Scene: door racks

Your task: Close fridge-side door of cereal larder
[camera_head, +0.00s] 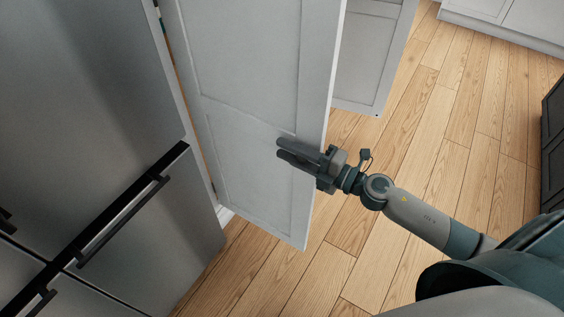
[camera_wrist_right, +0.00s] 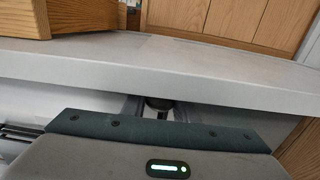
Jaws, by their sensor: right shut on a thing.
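The fridge-side door (camera_head: 255,110) of the larder is a tall pale panelled door, standing open beside the steel fridge. My right gripper (camera_head: 282,149) is at the door's face near its free edge, reaching in from the right. In the right wrist view the pale door (camera_wrist_right: 200,75) runs across in front of the gripper (camera_wrist_right: 158,106). The fingers are shut on a small dark knob-like handle (camera_wrist_right: 158,102) on the door; the head view hides it behind the fingers. My left gripper is not in view.
The steel fridge (camera_head: 85,110) with dark handles stands at left. Another pale panelled door (camera_head: 372,60) stands open behind. Wooden floor (camera_head: 430,150) is clear at right. A dark cabinet (camera_head: 554,140) is at the right edge and white cabinets (camera_head: 520,18) at the back.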

